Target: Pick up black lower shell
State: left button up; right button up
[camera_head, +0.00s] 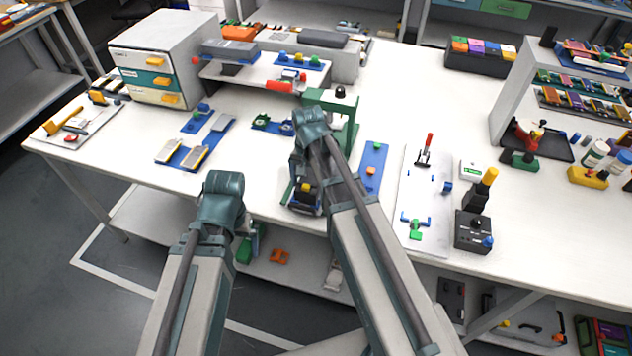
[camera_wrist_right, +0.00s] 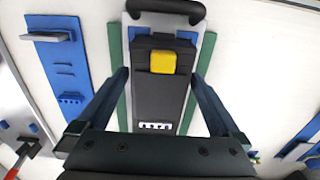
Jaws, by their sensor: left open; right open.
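A long black part with a yellow block on it, which looks like the black lower shell (camera_wrist_right: 155,98), lies between the fingers of my right gripper (camera_wrist_right: 160,88) in the right wrist view. One finger is on each side, with visible gaps, so the gripper is open and empty. Green strips flank the part, and a black handle (camera_wrist_right: 165,8) is at its top end. In the head view, the yellow block (camera_head: 306,187) shows beside my right forearm, which hides much of the area.
A green press (camera_head: 345,104) stands just behind. A blue plate (camera_head: 372,166) and a white board (camera_head: 415,215) with a red-handled clamp (camera_head: 426,146) lie to the right. A drawer cabinet (camera_head: 160,62) stands at the back left. The table's middle right is fairly clear.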

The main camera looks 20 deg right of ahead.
jog(key=shift+f+b, duration=0.35)
jog(key=shift+f, duration=0.5)
pick_arm(q)
jog(key=shift+f, duration=0.8)
pick_arm(e)
jog(key=shift+r, duration=0.1)
jog(key=c, duration=1.2)
pick_arm(q)
jog(key=shift+r+p, duration=0.25)
jog(key=shift+p, duration=0.05)
pick_arm(e)
jog(key=shift+r, duration=0.2)
jog(key=shift+c, duration=0.2)
pick_arm(q)
notch_tip(320, 180, up, 28)
jog(key=p, duration=2.7)
jog(key=shift+f+p, duration=0.15)
jog(key=shift+p, duration=0.2)
pick_arm(e)
notch_tip(320, 180, up, 28)
jog(key=shift+f, duration=0.2)
pick_arm(q)
jog(key=shift+f, duration=0.1)
